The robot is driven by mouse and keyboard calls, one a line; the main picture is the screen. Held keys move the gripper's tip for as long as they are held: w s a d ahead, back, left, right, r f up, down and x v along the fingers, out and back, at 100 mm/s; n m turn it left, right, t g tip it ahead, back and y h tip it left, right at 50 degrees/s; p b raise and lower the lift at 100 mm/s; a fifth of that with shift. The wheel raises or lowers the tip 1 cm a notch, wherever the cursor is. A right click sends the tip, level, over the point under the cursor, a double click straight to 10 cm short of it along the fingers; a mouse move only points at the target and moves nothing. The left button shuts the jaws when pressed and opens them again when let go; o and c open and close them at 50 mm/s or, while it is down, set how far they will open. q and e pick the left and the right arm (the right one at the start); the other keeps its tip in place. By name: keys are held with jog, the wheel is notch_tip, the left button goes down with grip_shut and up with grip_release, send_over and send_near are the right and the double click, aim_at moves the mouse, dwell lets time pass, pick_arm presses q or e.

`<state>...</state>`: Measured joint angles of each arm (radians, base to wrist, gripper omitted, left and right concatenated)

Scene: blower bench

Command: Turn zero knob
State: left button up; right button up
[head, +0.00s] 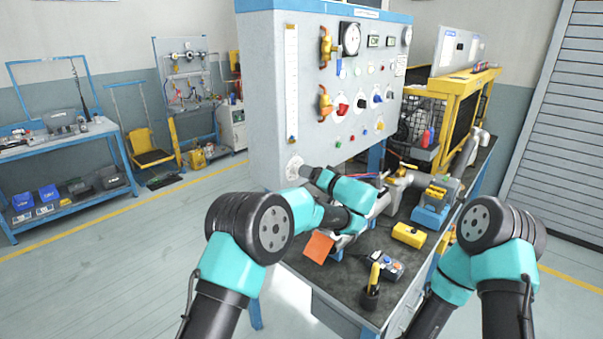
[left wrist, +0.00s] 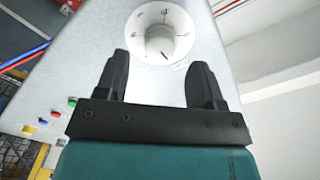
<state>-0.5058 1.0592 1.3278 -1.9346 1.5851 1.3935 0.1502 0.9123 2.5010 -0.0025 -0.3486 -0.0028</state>
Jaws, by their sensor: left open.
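The zero knob (left wrist: 160,42) is a pale round knob on a white dial with dark tick marks, at the top middle of the left wrist view. In the head view its white dial (head: 294,167) is low on the grey panel. My left gripper (left wrist: 160,66) is open and points at the knob, one dark finger on each side and slightly short of it. The knob looks free between the fingers, with no visible contact. In the head view the left gripper (head: 308,172) is close to the dial, small and partly hidden by my wrist. My right gripper is not seen.
The panel (head: 265,90) carries gauges, yellow valve handles and coloured knobs.

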pick_arm(q)
jog(key=shift+x, duration=1.9)
jog(key=shift+c, duration=0.3)
jog(key=c, duration=0.9)
jog(key=shift+o, duration=0.2)
jog(key=shift+m, duration=0.4)
jog(key=m, duration=1.2)
jog(key=shift+m, duration=0.3)
